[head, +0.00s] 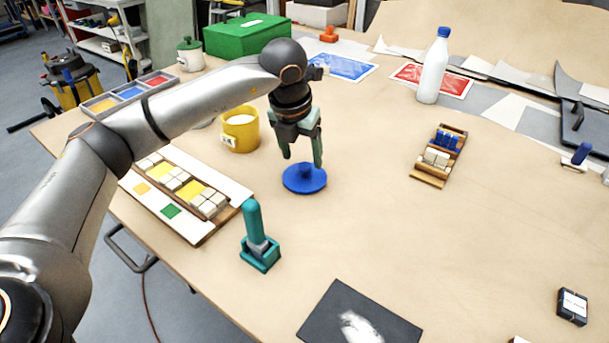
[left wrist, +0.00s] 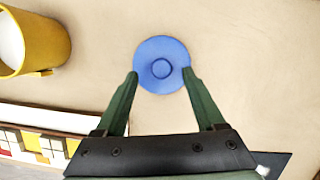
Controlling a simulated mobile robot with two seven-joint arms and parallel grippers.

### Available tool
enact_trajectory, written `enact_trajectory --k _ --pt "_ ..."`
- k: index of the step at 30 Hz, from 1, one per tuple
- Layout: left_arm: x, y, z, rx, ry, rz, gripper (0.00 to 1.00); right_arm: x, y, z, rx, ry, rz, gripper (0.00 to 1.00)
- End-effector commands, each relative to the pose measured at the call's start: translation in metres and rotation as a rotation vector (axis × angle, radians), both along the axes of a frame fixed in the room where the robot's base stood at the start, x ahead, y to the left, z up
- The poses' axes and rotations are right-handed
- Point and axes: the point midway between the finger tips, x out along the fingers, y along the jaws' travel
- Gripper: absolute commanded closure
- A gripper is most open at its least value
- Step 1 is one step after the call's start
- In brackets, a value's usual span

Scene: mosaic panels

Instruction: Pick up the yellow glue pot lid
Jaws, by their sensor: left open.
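A round blue lid with a small central knob (head: 304,181) lies flat on the table. No yellow lid shows. The yellow glue pot (head: 241,131) stands open behind and left of it, with white glue inside; part of the pot shows in the left wrist view (left wrist: 38,43). My left gripper (head: 302,160) is open and points down over the blue lid. In the left wrist view its fingertips (left wrist: 160,73) are on either side of the blue lid (left wrist: 161,64), and nothing is gripped. My right gripper is not in view.
A mosaic panel (head: 213,227) lies left of the lid, and a teal tool in a stand (head: 260,252) is in front. A small wooden tray of tiles (head: 431,178) and a white bottle (head: 433,70) are to the right. The table's middle is clear.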

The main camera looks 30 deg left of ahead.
Motion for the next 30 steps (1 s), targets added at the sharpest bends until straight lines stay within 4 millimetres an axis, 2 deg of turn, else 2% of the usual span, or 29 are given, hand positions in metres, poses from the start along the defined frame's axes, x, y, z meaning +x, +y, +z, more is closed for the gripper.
enact_trajectory --k 3,6,14,30 --pt "0.004 -0.002 -0.018 0.000 0.003 0.000 0.29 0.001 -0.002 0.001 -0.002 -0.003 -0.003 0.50" --pt "0.007 -0.002 -0.025 -0.001 0.001 0.000 0.29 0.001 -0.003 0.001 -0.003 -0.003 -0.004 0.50" --pt "0.007 -0.001 -0.026 -0.001 0.000 -0.001 0.30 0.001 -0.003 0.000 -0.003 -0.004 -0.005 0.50" --pt "0.007 -0.001 -0.026 -0.001 0.000 -0.001 0.91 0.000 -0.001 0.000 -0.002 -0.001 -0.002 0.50"
